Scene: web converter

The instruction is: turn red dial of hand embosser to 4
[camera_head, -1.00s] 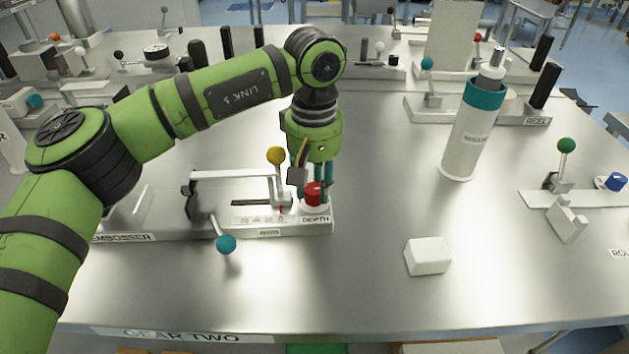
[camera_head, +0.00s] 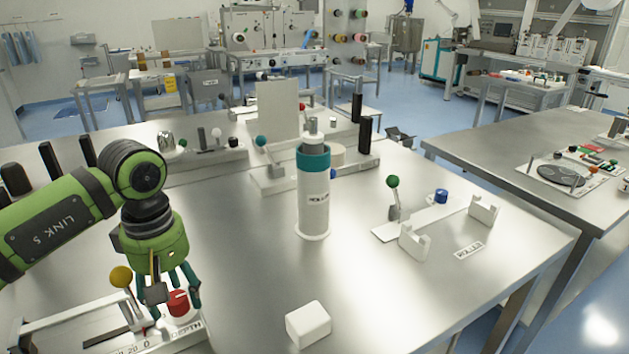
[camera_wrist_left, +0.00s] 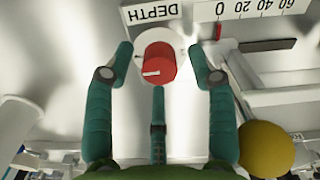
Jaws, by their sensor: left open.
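The red dial (camera_head: 178,303) of the hand embosser (camera_head: 150,343) is at the lower left of the head view, beside the DEPTH label. In the left wrist view the red dial (camera_wrist_left: 160,60) sits on a round white base and has a white pointer line on its top. No numbers around the dial are readable. My left gripper (camera_head: 180,287) is open, pointing down over the dial; in the wrist view its teal fingers (camera_wrist_left: 160,62) stand on either side of the dial, apart from it, with a third finger below. My right gripper is not in view.
A white block (camera_head: 308,324) lies to the right. A white cylinder with a teal band (camera_head: 313,200) stands behind. Bare table lies between.

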